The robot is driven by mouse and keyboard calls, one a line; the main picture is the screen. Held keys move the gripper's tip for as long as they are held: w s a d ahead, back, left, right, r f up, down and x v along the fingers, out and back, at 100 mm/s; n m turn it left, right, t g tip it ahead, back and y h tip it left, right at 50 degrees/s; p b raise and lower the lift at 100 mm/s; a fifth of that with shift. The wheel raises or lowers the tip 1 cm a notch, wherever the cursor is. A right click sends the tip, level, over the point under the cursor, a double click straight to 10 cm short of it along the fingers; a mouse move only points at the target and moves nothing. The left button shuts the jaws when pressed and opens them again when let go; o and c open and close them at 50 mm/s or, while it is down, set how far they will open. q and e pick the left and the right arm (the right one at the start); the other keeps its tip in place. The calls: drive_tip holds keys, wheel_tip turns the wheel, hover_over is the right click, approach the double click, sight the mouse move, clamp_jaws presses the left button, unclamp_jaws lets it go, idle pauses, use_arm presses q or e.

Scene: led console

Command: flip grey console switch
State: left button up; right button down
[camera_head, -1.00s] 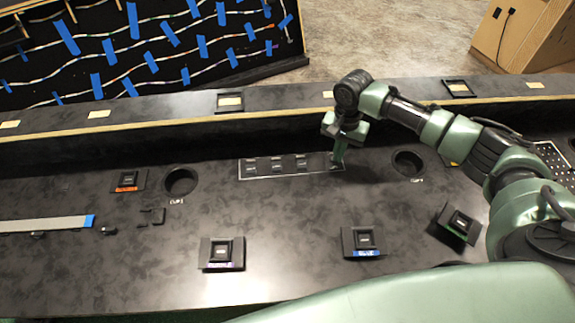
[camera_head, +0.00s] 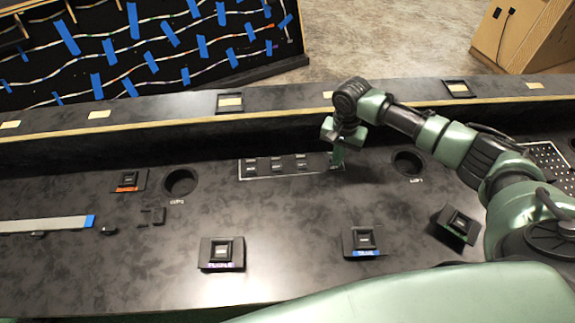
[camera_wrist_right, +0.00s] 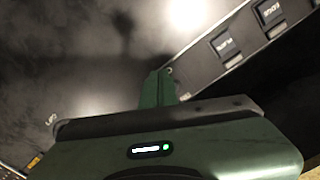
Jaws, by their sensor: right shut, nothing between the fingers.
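A switch panel (camera_head: 262,176) with a light outline and several small dark switches lies on the black console. I cannot tell by colour which switch is the grey one. My right gripper (camera_head: 338,166) is shut and empty, pointing down at the right end of this panel. In the right wrist view its green fingers (camera_wrist_right: 158,88) are together beside the panel edge. Two labelled switches (camera_wrist_right: 227,46) and (camera_wrist_right: 269,13) show there to the upper right, apart from the fingers. The area right under the fingertips is hidden. My left gripper is not in view.
Round cup holes (camera_head: 181,182) and (camera_head: 408,163) flank the panel. Black button boxes stand nearer me, one with a blue label (camera_head: 363,242) and one with a purple label (camera_head: 221,253). A raised ledge (camera_head: 200,133) runs behind the panel. The console surface between is clear.

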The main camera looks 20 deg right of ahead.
drive_tip(key=shift+f, duration=0.6)
drive_tip(key=shift+w, duration=0.1)
drive_tip(key=shift+w+d+b, duration=0.3)
drive_tip(key=shift+w+b, duration=0.1)
drive_tip(key=shift+w, duration=0.55)
wheel_tip(320, 180, up, 7)
drive_tip(key=p, duration=0.9)
drive_tip(key=shift+s+a, duration=0.15)
drive_tip(key=shift+s, duration=0.3)
